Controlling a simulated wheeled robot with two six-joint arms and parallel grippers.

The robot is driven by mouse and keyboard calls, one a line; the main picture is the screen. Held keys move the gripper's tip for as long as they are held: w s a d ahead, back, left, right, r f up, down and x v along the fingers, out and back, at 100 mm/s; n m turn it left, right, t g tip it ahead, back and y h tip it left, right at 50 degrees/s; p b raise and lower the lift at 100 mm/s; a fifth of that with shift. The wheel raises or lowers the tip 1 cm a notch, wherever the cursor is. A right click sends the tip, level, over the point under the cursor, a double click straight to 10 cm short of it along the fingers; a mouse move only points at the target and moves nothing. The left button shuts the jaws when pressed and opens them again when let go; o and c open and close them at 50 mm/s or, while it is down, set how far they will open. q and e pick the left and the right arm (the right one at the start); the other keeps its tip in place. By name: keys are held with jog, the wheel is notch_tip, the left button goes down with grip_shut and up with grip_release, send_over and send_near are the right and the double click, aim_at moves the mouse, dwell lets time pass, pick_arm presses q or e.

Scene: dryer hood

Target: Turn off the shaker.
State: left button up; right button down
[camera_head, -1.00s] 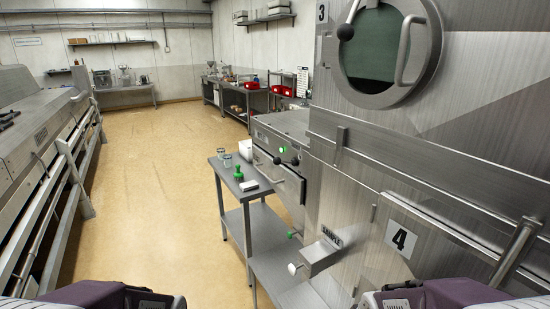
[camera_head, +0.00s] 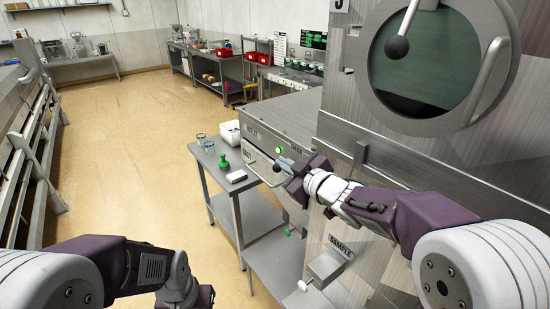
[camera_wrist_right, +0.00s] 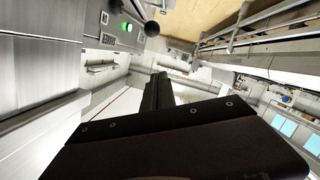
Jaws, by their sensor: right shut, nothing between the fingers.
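The shaker appears to be the steel cabinet unit (camera_head: 262,128) at the middle, with a lit green button (camera_head: 280,149) and a black ball-ended lever (camera_head: 277,168) on its front. The green button (camera_wrist_right: 127,27) and black ball (camera_wrist_right: 152,28) also show at the top of the right wrist view. My right gripper (camera_head: 287,187) reaches in from the right, close to the panel; its tips are small and hard to make out. In the right wrist view its dark fingers (camera_wrist_right: 158,92) are together and empty, apart from the button. My left arm is at the lower left, its fingertips out of frame.
A steel side table (camera_head: 229,181) holds a green object (camera_head: 223,163), jars and a white block (camera_head: 237,176). A large steel machine with a round window (camera_head: 420,62) stands at right. A sample drawer (camera_head: 327,262) juts out below my right arm. The floor at left is open.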

jog(key=p+x, duration=0.3)
jog(key=x, duration=0.7)
jog(key=f, duration=0.1)
jog(key=d+f, duration=0.2)
jog(key=shift+s+d+f, duration=0.1)
jog(key=shift+s+d, duration=0.15)
